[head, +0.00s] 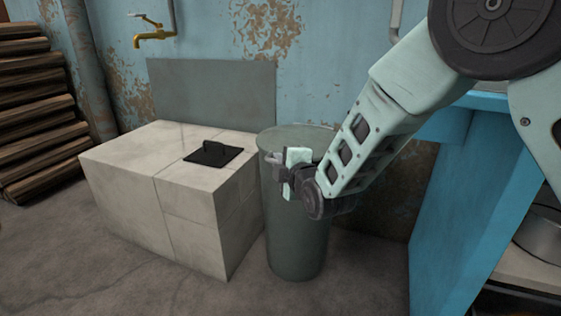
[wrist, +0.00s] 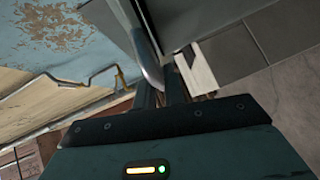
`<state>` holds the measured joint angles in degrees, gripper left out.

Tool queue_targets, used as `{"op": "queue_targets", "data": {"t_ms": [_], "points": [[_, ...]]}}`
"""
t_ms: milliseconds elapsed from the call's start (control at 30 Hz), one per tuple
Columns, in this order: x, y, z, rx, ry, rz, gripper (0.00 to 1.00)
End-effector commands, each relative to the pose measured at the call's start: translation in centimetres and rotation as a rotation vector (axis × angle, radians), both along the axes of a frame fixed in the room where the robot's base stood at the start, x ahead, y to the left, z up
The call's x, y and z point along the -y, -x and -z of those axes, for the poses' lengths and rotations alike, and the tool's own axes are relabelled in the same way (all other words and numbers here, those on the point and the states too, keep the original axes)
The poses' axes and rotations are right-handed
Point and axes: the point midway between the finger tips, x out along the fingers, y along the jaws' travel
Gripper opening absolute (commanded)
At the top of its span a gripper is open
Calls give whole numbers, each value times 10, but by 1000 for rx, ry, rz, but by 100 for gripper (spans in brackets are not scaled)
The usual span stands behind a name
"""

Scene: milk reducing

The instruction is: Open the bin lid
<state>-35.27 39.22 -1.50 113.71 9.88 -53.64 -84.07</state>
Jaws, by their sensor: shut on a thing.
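The bin (head: 296,240) is a tall grey-green cylinder standing on the floor beside a tiled block. Its round flat top, which looks like the lid (head: 293,136), shows level with the same grey-green colour. My gripper (head: 280,172) is at the upper front of the bin, just below the rim in the head view, fingers pointing left. Its fingers also show in the wrist view (wrist: 165,88), close together. It is shut, seemingly on the lid's edge; the exact grip spot is hidden by the fingers and hand.
The tiled block (head: 180,205) stands left of the bin with a black flat piece with a handle (head: 213,153) on it. A blue counter (head: 455,210) stands to the right. A brass tap (head: 155,32) is on the wall, and stacked wood (head: 35,115) lies left. The front floor is clear.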

Motion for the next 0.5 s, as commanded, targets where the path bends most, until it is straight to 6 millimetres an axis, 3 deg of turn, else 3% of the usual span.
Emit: {"op": "queue_targets", "data": {"t_ms": [33, 267, 500], "points": [[0, -1, -16, -12, -7, 1, 0], [2, -5, -47, -80, -32, 1, 0], [5, -15, -90, -89, -35, 1, 0]]}}
